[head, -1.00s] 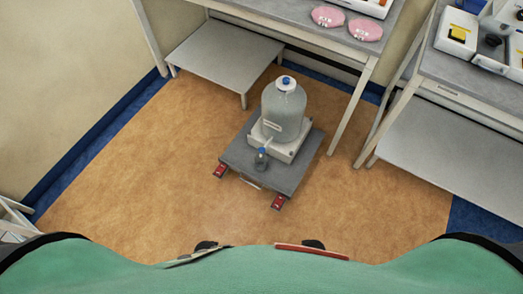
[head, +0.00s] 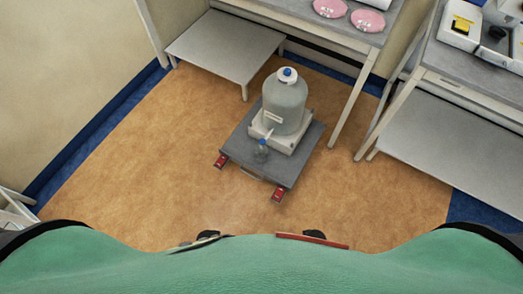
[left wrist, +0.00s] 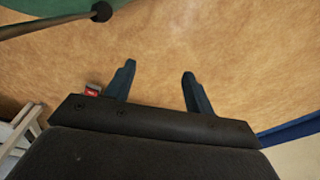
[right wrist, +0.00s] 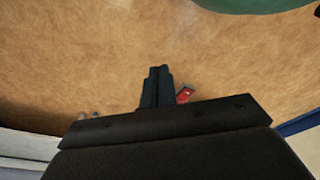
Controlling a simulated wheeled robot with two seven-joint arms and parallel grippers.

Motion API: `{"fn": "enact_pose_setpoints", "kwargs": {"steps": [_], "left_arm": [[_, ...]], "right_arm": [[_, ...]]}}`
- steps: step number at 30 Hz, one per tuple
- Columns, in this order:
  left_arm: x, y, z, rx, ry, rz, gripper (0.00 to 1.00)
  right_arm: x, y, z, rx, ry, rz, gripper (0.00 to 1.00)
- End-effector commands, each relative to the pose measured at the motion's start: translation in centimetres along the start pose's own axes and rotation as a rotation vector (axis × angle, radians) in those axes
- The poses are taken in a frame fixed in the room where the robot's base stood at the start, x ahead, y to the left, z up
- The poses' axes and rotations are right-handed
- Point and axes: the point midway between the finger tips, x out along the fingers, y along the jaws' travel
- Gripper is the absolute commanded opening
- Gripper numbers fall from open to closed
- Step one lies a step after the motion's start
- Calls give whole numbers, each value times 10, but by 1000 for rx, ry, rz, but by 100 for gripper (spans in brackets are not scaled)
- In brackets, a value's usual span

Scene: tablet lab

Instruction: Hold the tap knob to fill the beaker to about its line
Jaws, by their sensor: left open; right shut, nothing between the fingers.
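A large translucent carboy (head: 284,108) with a blue cap stands upright on a white block (head: 294,141) on a low grey platform (head: 288,172). A small tap with a blue knob (head: 262,142) sticks out low on its front. A small dark-looking beaker (head: 261,154) is on the platform at the tap; its line and water level are too small to tell. My left gripper (left wrist: 158,80) is open and empty over bare floor in the left wrist view. My right gripper (right wrist: 158,72) is shut and empty in the right wrist view. Neither gripper shows in the head view; both are away from the tap.
The platform has red feet (head: 278,195) at its front corners. A low grey table (head: 225,45) stands behind left. Benches with pink dishes (head: 368,20) and white trays (head: 460,27) stand behind and right. The brown floor (head: 150,180) in front is clear.

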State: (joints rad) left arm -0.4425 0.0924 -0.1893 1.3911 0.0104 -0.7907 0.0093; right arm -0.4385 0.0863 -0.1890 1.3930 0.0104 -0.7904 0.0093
Motion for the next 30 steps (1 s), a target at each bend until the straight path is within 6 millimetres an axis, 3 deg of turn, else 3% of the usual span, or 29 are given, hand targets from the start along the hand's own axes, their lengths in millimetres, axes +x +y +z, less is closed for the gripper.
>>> {"fn": "enact_pose_setpoints", "kwargs": {"steps": [4, 8, 18, 30], "left_arm": [[3, 2, -9, 2, 24, 2, 54], [12, 8, -24, 4, 75, 9, 54], [24, 32, -84, 15, 301, 38, 54], [20, 60, -146, 22, 570, 78, 54]], "right_arm": [[5, -1, -12, -7, 15, -7, 0], [16, 2, -49, -33, 55, -25, 0], [33, 4, -189, -148, 208, -107, 0], [27, -3, -324, -311, 360, -200, 0]]}}
